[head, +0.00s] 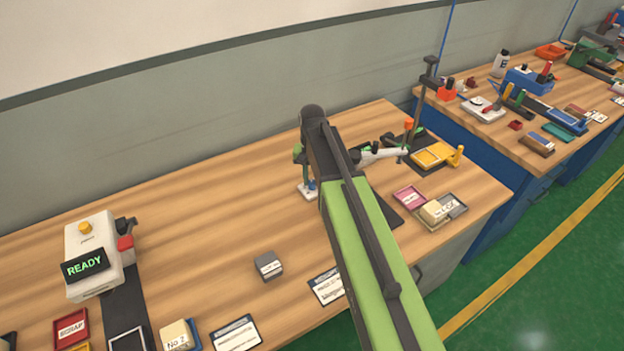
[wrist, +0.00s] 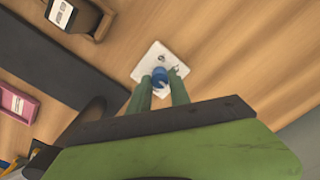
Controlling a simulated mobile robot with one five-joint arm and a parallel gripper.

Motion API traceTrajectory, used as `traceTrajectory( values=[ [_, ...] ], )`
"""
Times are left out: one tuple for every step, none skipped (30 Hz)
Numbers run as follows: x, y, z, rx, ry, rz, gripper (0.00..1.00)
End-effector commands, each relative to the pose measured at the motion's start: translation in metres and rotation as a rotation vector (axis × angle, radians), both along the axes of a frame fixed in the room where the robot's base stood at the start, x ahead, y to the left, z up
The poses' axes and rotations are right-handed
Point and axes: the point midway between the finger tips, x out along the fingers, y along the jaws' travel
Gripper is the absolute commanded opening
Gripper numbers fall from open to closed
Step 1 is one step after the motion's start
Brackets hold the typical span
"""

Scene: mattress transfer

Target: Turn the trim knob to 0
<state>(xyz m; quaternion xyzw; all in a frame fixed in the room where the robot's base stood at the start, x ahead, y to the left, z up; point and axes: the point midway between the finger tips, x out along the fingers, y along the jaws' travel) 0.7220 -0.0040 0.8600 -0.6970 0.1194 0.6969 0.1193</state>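The trim knob (wrist: 160,76) is a small blue knob on a white square plate (wrist: 151,58). In the wrist view it sits between the two green fingertips of my gripper (wrist: 161,80). The fingers stand on either side of the knob with almost no gap, and I cannot tell whether they press on it. Its dial marks are too small to read. In the head view the white plate (head: 307,192) shows left of my arm, with the blue knob (head: 312,184) and a green finger above it; my arm hides part of this area.
A grey labelled block (head: 268,265) lies mid-bench. A pink tray (head: 409,197) and a block tray (head: 455,205) lie right of my arm. The wood behind the plate is clear.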

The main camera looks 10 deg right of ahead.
Motion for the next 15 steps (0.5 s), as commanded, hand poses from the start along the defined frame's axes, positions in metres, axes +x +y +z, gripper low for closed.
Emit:
traceTrajectory(
  values=[
    [0.0,0.0,0.0,0.0,0.0,0.0,0.08],
    [0.0,0.0,-0.0001,0.0,0.0,0.0,0.04],
    [0.0,0.0,-0.0001,0.0,0.0,0.0,0.0],
    [0.0,0.0,-0.0001,0.0,0.0,0.0,0.0],
    [0.0,0.0,-0.0001,0.0,0.0,0.0,0.0],
    [0.0,0.0,-0.0001,0.0,0.0,0.0,0.0],
    [0.0,0.0,-0.0001,0.0,0.0,0.0,0.0],
    [0.0,0.0,-0.0001,0.0,0.0,0.001,0.0],
    [0.0,0.0,-0.0001,0.0,0.0,0.007,0.0],
    [0.0,0.0001,-0.0001,0.0,0.0,0.018,0.0],
    [0.0,0.0001,-0.0001,0.0,0.0,0.034,0.0],
    [0.0,0.0001,-0.0001,0.0,0.0,0.054,0.0],
    [0.0,0.0001,-0.0002,0.0,0.0,0.065,0.0],
    [-0.0001,0.0001,-0.0002,0.0,0.0,0.067,0.0],
    [-0.0001,0.0001,-0.0002,0.0,0.0,0.067,0.0]
  ],
)
